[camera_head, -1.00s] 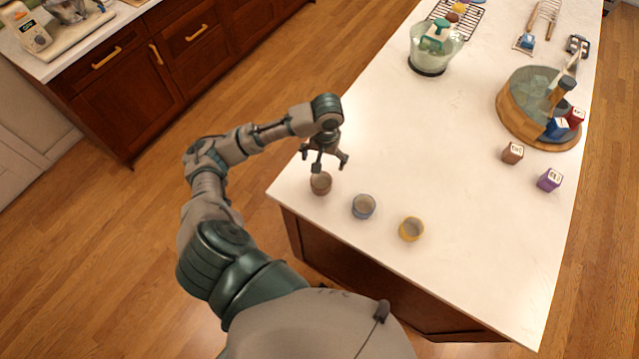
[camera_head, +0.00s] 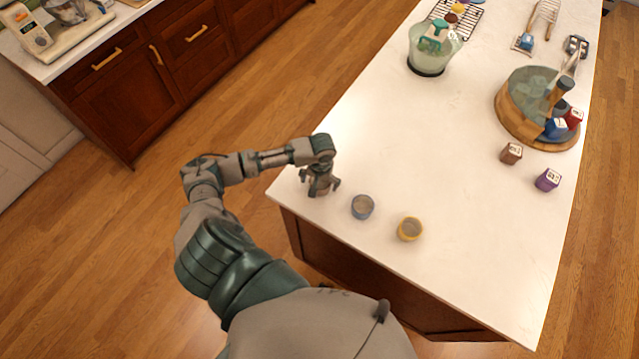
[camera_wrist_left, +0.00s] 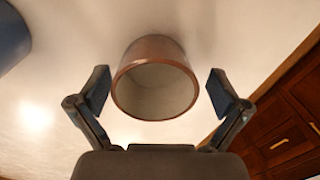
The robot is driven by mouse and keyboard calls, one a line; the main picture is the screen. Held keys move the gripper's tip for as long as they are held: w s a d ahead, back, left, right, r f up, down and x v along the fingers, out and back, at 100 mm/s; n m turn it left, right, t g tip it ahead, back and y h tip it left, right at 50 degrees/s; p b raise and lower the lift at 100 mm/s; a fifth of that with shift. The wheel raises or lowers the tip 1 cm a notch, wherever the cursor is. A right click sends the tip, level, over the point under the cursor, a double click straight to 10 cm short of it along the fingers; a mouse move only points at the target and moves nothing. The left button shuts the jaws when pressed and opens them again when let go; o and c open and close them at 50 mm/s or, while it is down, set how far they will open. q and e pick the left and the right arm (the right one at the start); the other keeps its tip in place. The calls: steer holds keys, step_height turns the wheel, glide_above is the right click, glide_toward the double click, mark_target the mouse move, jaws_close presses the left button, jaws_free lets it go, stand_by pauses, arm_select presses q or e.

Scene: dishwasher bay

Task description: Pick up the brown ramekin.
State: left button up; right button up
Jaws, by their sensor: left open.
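The brown ramekin (camera_wrist_left: 150,50) stands on the white counter in the left wrist view, its open mouth toward the camera and empty. My left gripper (camera_wrist_left: 158,92) is open, with one finger on each side of the ramekin and a gap visible at both sides. In the head view my left gripper (camera_head: 319,186) is down at the counter's near left corner and hides most or all of the brown ramekin. My right gripper is not in view.
A blue ramekin (camera_head: 362,207) and a yellow ramekin (camera_head: 410,229) stand to the right on the counter (camera_head: 440,150). The blue one's edge shows in the wrist view (camera_wrist_left: 10,35).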

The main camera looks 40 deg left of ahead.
arm_select(q)
steer(key=shift+d, duration=0.25)
steer(key=c, duration=1.3)
steer(key=shift+r, duration=0.1)
steer(key=shift+c, duration=0.2)
